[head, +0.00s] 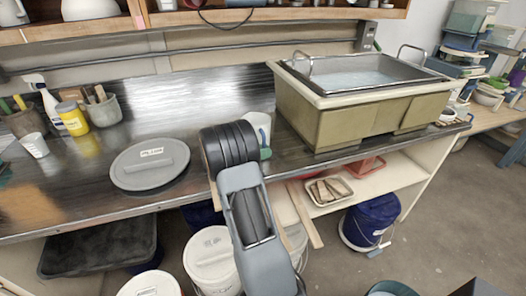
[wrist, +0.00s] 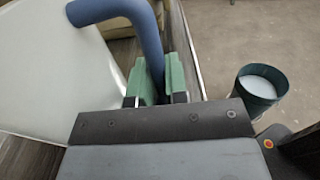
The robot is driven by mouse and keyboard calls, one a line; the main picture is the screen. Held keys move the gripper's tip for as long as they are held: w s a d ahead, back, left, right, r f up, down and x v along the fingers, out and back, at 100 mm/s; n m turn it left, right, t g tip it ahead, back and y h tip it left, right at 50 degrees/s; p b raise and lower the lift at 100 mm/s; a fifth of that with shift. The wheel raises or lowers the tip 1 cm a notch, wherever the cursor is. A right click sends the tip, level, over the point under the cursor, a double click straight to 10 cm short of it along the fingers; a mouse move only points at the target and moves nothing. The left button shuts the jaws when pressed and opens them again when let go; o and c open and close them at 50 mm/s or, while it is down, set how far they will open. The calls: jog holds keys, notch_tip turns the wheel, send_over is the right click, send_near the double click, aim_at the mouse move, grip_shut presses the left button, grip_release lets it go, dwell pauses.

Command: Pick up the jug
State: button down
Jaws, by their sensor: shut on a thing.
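The jug (head: 258,127) is white and is at the counter's front edge in the head view, partly hidden behind my arm. In the wrist view its white body (wrist: 45,75) fills the left side, and its blue handle (wrist: 140,18) curves down from the top. My gripper (wrist: 155,85) is shut on the handle, with one green finger pad on each side of it. In the head view a green part of my gripper (head: 265,154) shows beside the jug. I cannot tell whether the jug's base touches the counter.
A grey lid (head: 150,164) lies on the counter (head: 205,85) to the left. A large basin (head: 350,110) with a metal tray stands to the right. A spray bottle, a yellow jar (head: 73,119) and cups are at far left. Buckets (head: 370,220) stand below; a teal one (wrist: 262,84) is at right.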

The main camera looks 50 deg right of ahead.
jog(key=s+a+r, duration=0.6)
jog(key=s+r, duration=0.6)
jog(key=shift+s, duration=0.3)
jog(key=shift+r, duration=0.1)
dwell(1.0)
